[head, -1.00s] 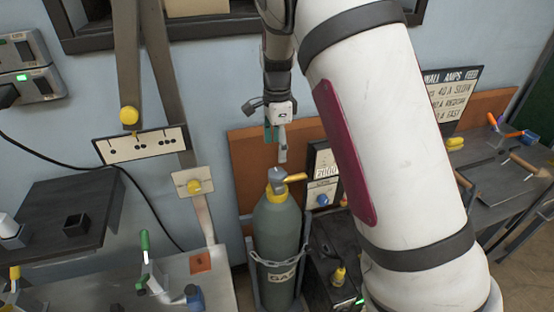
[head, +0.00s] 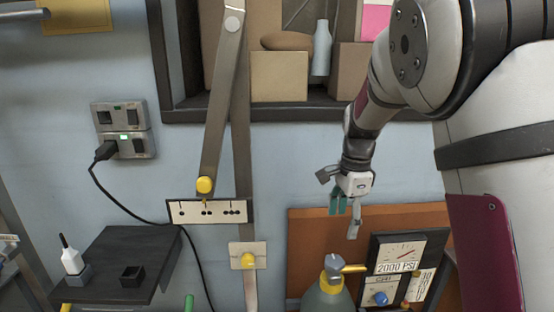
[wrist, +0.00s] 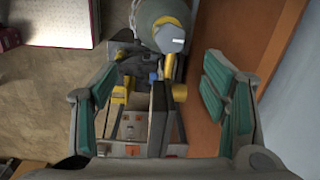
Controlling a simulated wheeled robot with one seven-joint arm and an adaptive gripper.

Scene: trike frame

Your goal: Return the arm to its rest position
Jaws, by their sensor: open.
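My gripper (head: 346,212) hangs from my arm in front of the blue wall, right of centre in the head view. Its fingers point down and are apart with nothing between them. In the wrist view the two teal-padded fingers (wrist: 165,100) stand wide apart at left and right. My arm is bent, with its large white link at the right of the head view. A gas cylinder (head: 327,295) with a yellow-and-grey valve (head: 333,266) stands below my gripper, apart from it. The cylinder top also shows in the wrist view (wrist: 160,15), beyond the fingers.
A gauge panel (head: 398,258) reading 2000 PSI is right of the valve. An orange-brown board (head: 305,240) stands behind. A dark shelf (head: 125,262) holds a small bottle (head: 72,258). A lever (head: 220,110) and wall cabinet (head: 290,112) are above.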

